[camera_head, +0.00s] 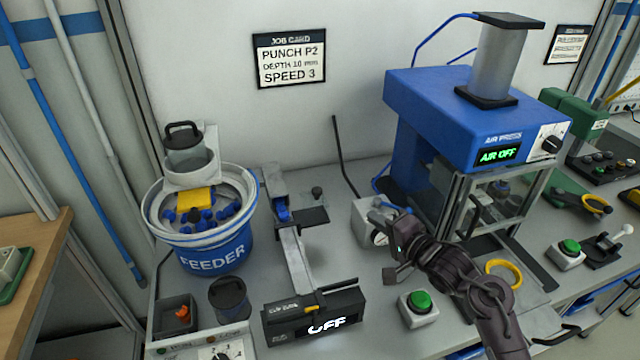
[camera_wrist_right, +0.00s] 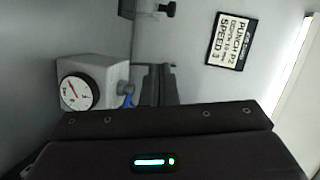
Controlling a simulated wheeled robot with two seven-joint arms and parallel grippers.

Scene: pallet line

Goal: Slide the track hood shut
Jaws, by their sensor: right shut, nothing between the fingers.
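A narrow track (camera_head: 297,262) runs from behind the blue feeder to the black control box in front. A pale grey cover lies along its near stretch; I take this to be the hood. At the track's far part, blue parts (camera_head: 283,213) show uncovered, with a dark plate (camera_head: 310,217) beside them. My right gripper (camera_head: 391,274) is shut and empty, right of the track and apart from it, near the gauge box (camera_head: 366,222). In the right wrist view, its dark body fills the bottom and the gauge (camera_wrist_right: 78,91) shows at left. My left gripper is out of view.
The feeder bowl (camera_head: 215,250) stands left of the track. The control box reading OFF (camera_head: 325,322) sits at its near end. A green button (camera_head: 420,301) lies below my right gripper. The blue press (camera_head: 470,125) stands to the right, with a yellow ring (camera_head: 503,273) before it.

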